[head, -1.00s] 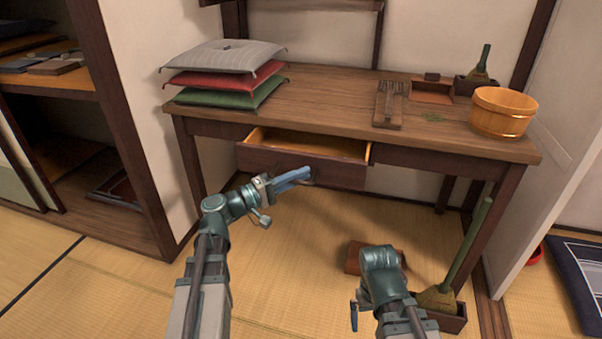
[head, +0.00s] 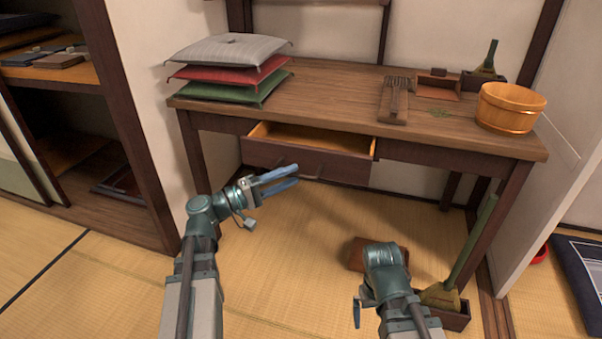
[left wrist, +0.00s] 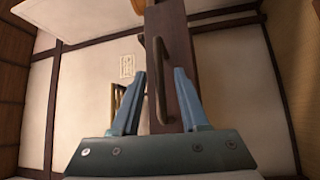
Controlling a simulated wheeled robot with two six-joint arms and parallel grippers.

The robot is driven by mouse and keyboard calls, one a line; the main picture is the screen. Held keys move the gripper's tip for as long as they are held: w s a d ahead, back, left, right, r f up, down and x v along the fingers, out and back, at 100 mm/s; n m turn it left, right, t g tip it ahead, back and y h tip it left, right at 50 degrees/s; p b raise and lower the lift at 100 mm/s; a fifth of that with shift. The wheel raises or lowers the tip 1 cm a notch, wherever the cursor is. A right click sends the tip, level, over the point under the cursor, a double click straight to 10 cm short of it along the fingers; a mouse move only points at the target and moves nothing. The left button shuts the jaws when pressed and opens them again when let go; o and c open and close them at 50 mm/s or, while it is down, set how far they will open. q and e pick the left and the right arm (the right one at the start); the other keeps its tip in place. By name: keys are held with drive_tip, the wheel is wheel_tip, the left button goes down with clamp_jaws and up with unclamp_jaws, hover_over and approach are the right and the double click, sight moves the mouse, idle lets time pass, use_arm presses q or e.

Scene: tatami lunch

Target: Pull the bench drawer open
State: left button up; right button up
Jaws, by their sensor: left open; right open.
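The bench drawer (head: 308,159) stands partly open under the wooden bench (head: 330,108), its light interior showing. Its dark front also shows in the left wrist view (left wrist: 176,60). The bar handle (left wrist: 159,80) appears between the two fingers in the left wrist view and on the drawer front in the head view (head: 312,173). My left gripper (head: 297,175) is open and empty, in front of the drawer and apart from the handle. My right gripper (head: 357,312) is low at the right, away from the drawer; its fingers are partly hidden.
Stacked cushions (head: 228,70) sit on the bench's left end, a wooden tub (head: 508,108) on its right. A brown block (head: 360,254) and a box with a brush (head: 443,303) are on the tatami floor (head: 285,265). The floor before the drawer is mostly clear.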

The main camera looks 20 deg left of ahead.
use_arm(q)
drive_tip(key=v, duration=0.9)
drive_tip(key=shift+b, duration=0.45)
drive_tip(key=shift+a, duration=0.1)
drive_tip(key=s+d+f+m+g+y+p, duration=0.1)
drive_tip(key=d+f+m+g+y+p, duration=0.15)
drive_tip(key=d+f+g, duration=0.45)
drive_tip(key=s+d+f+m+g+y+p, duration=0.1)
drive_tip(key=s+d+f+m+g+p, duration=0.15)
drive_tip(key=d, duration=0.75)
drive_tip(key=s+d+f+m+g+y+p, duration=0.4)
drive_tip(key=s+d+f+g+y+p, duration=0.1)
drive_tip(key=s+y, duration=0.25)
wheel_tip(320, 180, up, 39)
drive_tip(key=m+t+y+p, duration=0.1)
drive_tip(key=y+p, duration=0.3)
drive_tip(key=p, duration=3.5)
drive_tip(key=shift+s+m, duration=0.25)
drive_tip(key=shift+m, duration=0.15)
drive_tip(key=shift+a+r, duration=0.1)
drive_tip(key=shift+a, duration=0.05)
